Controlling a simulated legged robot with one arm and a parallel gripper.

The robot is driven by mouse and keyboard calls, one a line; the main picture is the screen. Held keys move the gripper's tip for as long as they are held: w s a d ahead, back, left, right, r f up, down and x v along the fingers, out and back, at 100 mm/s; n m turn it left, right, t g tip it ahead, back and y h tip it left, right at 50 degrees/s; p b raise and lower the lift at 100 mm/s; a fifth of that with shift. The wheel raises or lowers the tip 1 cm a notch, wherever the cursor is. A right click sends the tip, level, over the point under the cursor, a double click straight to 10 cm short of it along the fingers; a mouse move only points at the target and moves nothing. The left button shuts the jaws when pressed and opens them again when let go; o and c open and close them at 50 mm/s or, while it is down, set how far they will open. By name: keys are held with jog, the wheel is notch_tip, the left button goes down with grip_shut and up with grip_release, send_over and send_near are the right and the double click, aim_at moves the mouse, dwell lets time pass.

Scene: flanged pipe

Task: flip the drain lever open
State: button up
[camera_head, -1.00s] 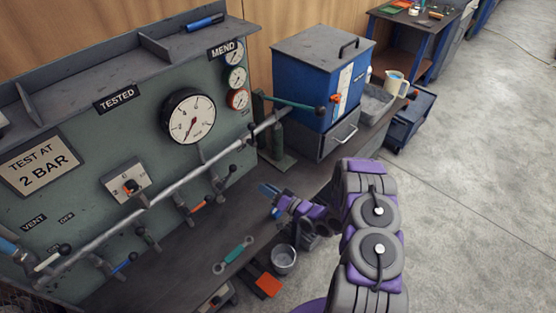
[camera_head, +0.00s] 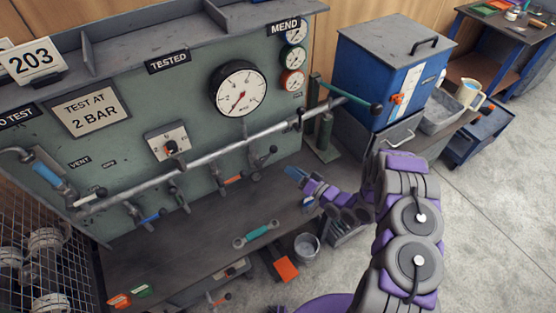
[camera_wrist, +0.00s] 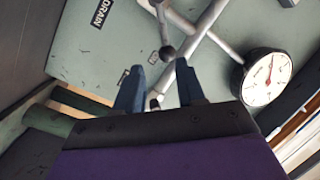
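A lever with a black ball knob (camera_wrist: 167,52) hangs from a pipe fitting near the "DRAIN" label (camera_wrist: 102,12) in the wrist view. In the head view it appears to be the black-knobbed lever (camera_head: 272,149) at the right end of the long pipe. My gripper (camera_wrist: 157,70) is open and empty, with blue fingers apart. The knob lies just beyond the fingertips, in line with the gap; contact cannot be made out. A second dark, light-tipped piece (camera_wrist: 155,103) shows between the fingers. In the head view my gripper (camera_head: 295,174) is low, right of the lever.
The long pipe (camera_head: 210,157) crosses the green panel above several other levers. A large gauge (camera_head: 239,88) sits above it. A green post (camera_head: 325,133) stands right of the lever. A blue box (camera_head: 385,75) is farther right.

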jog(key=s+b+x, duration=0.1)
jog(key=x, duration=0.9)
jog(key=shift+a, duration=0.45)
jog(key=shift+w+a+f, duration=0.1)
jog(key=shift+a+f, duration=0.05)
jog(key=shift+a, duration=0.3)
jog(key=shift+c, duration=2)
jog(key=shift+d, duration=0.75)
grip_shut()
jog(key=shift+a, duration=0.1)
